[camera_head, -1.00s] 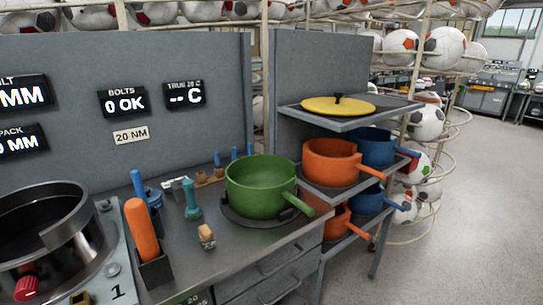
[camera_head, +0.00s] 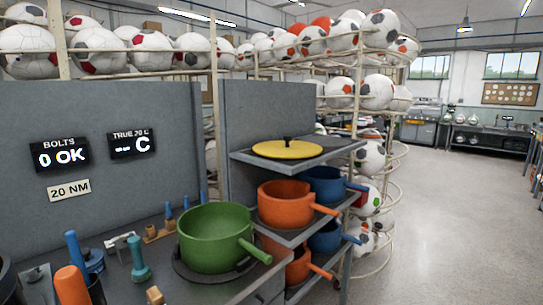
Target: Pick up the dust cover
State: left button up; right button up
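A yellow round lid (camera_head: 287,149) with a dark knob lies flat on the top grey shelf (camera_head: 330,148) of a rack, right of the bench panel. It is the only cover-like thing I see; I cannot tell for sure that it is the dust cover. Neither of my grippers is in view.
A green pot (camera_head: 215,237) stands on the bench with its handle pointing right. Orange pots (camera_head: 285,204) and blue pots (camera_head: 326,184) fill the shelves below the lid. Ball racks (camera_head: 372,92) stand behind. Open floor (camera_head: 450,225) lies to the right.

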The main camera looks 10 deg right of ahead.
aim_at(287, 149)
jog(key=i+l, duration=0.1)
jog(key=l, duration=0.3)
jog(key=i+l, duration=0.1)
jog(key=l, duration=0.3)
jog(key=i+l, duration=0.15)
jog(key=l, duration=0.25)
